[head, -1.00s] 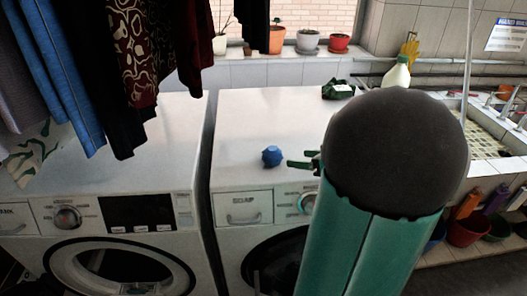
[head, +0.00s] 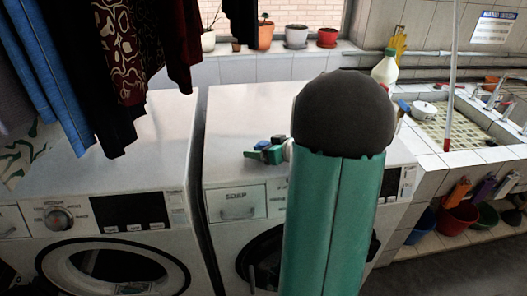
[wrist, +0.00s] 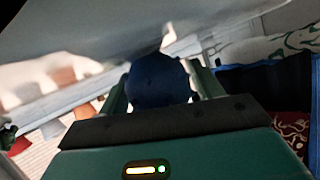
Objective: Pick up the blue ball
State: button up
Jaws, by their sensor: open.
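The blue ball (head: 278,139) is on the white top of the right washing machine, near its front edge. In the head view my green gripper (head: 265,153) is right at it and partly covers it. In the wrist view the ball (wrist: 158,78) sits between the two green fingers of my gripper (wrist: 161,85), one on each side. The jaws are open around it. I cannot tell whether either finger touches the ball.
My arm hides part of the right washing machine (head: 225,115). The left washing machine (head: 160,130) has a clear top. Clothes (head: 125,70) hang at the upper left. A white bottle (head: 385,68) stands behind, and a tiled sink (head: 450,125) is at the right.

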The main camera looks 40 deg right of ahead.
jog(key=shift+w+f, duration=0.1)
jog(key=shift+w, duration=0.1)
jog(key=c, duration=0.8)
